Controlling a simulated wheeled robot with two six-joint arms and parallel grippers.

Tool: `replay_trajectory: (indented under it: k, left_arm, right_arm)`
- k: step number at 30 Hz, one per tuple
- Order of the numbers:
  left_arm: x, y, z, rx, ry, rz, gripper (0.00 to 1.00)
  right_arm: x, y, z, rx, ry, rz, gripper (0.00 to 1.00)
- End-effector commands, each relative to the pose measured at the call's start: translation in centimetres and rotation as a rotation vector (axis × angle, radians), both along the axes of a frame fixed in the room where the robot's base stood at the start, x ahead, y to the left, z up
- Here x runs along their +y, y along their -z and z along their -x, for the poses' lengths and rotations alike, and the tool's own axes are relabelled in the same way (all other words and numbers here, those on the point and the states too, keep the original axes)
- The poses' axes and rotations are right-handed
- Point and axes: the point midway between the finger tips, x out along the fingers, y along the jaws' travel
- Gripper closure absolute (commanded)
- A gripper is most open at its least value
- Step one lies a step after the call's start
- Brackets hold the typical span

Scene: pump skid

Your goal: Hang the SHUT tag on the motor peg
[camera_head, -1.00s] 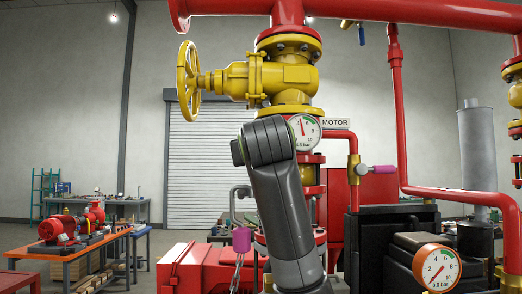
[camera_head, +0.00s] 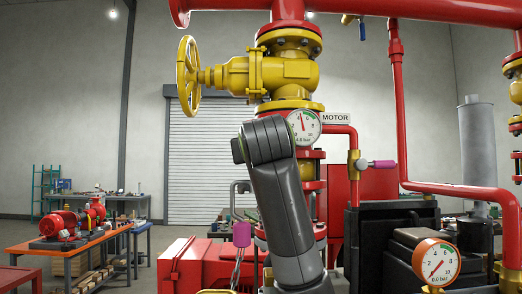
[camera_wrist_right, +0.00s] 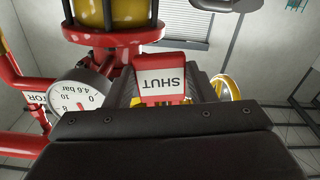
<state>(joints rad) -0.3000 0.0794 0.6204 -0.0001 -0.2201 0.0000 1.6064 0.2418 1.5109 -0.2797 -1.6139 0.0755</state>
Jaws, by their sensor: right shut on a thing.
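The SHUT tag (camera_wrist_right: 163,82), red with a white label, sits between the dark fingers of my right gripper (camera_wrist_right: 166,92) in the right wrist view. Its lettering appears upside down there. The gripper is shut on it. In the head view a dark grey arm link of mine rises in the middle, and no gripper shows. The white MOTOR label (camera_head: 335,118) is right of the upper pressure gauge (camera_head: 304,127). I cannot make out the motor peg; my arm covers part of that area. My left gripper is not in view.
A yellow valve with a handwheel (camera_head: 188,75) stands above my arm on the red pipe. A pink padlock (camera_head: 241,234) with a chain hangs left of the arm. A lower gauge (camera_head: 437,262) is at right. An orange-topped bench (camera_head: 110,238) stands at far left.

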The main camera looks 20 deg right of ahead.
Motion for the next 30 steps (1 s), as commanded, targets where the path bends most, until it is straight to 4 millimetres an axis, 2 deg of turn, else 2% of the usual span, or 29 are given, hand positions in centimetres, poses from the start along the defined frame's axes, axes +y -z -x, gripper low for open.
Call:
replay_trajectory:
  k: [14, 15, 20, 30]
  left_arm:
    - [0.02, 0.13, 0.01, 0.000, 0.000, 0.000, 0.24]
    - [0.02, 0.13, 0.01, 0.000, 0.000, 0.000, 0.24]
    - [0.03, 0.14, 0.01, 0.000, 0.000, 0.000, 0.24]
    - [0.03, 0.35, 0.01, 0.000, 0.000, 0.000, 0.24]
  right_arm:
    - [0.00, 0.20, -0.07, 0.000, 0.000, 0.000, 0.72]
    - [0.00, 0.20, -0.07, 0.000, 0.000, 0.000, 0.46]
    - [0.00, 0.20, -0.07, 0.000, 0.000, 0.000, 0.25]
    - [0.09, 0.25, 0.17, -0.001, -0.001, 0.000, 0.24]
